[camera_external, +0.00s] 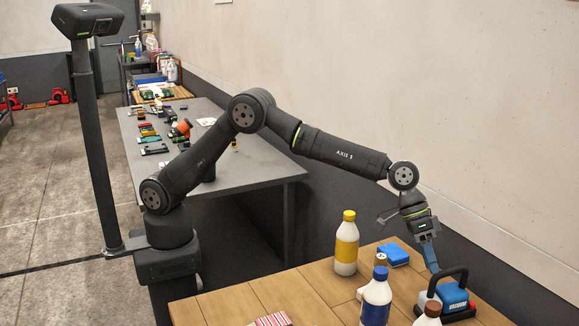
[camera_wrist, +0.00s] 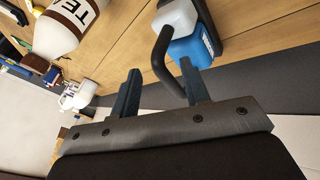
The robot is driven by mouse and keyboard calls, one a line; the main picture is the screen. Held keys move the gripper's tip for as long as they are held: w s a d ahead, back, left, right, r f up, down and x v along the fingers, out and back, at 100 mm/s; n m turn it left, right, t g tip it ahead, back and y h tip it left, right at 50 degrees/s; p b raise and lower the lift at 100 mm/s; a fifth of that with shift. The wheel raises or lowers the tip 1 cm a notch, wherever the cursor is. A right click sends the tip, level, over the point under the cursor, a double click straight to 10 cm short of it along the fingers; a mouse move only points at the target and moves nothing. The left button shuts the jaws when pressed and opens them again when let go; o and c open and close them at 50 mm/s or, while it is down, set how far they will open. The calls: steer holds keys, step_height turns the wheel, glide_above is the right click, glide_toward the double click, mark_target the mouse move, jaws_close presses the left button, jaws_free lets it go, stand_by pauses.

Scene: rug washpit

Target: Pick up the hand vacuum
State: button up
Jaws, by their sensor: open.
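The hand vacuum (camera_external: 455,297) stands on the wooden table at the right, with a blue body and a black looped handle. In the wrist view its blue body (camera_wrist: 196,44), pale end and dark handle show at the top centre. My gripper (camera_external: 430,258) is just above the handle and points down. In the wrist view my gripper (camera_wrist: 160,70) is open, with the handle showing in the gap between its fingers, close to the right finger. Whether the handle touches a finger cannot be told. Nothing is held.
A yellow-and-white bottle (camera_external: 346,243), a blue-and-white bottle (camera_external: 376,297) and a brown-capped bottle (camera_external: 430,313) stand left of the vacuum. A blue block (camera_external: 393,254) lies behind. A red-striped item (camera_external: 271,320) is at the front edge. The wall runs along the right.

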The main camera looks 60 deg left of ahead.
mark_target(437, 276)
steer(key=shift+w+x, duration=0.15)
steer(key=shift+x, duration=1)
steer(key=shift+w+x, duration=0.1)
steer(key=shift+x, duration=1)
steer(key=shift+d+r, duration=0.15)
steer(key=shift+d, duration=0.05)
jaws_close()
steer(key=shift+s, duration=0.1)
